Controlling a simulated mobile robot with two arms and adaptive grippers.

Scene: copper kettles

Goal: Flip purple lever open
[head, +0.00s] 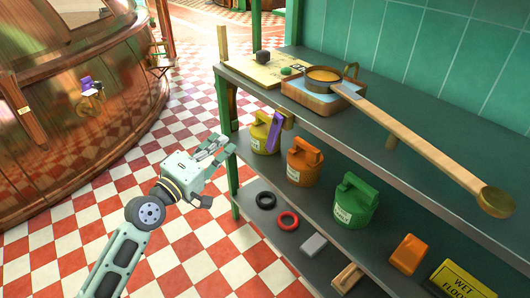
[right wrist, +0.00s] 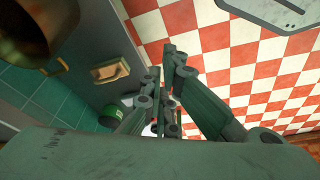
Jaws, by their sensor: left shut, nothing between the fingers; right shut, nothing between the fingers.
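A small purple lever (head: 86,82) sits on a brass valve fitting on the side of the big copper kettle (head: 120,85), at the left of the head view. It is small there, so its exact angle is hard to tell. My left gripper (head: 216,147) is shut and empty, beside the shelf's left front post. It is well to the right of the kettle and apart from the lever. My right gripper (right wrist: 172,75) shows only in the right wrist view, shut and empty above the checkered floor. The lever is not in that view.
A metal shelf unit (head: 420,147) fills the right. A long-handled ladle (head: 430,150) lies across its top. Yellow, orange (head: 304,162) and green (head: 355,200) canisters stand below, with a purple block (head: 276,131) by the yellow one. Open red-and-white floor (head: 120,200) lies between kettle and shelf.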

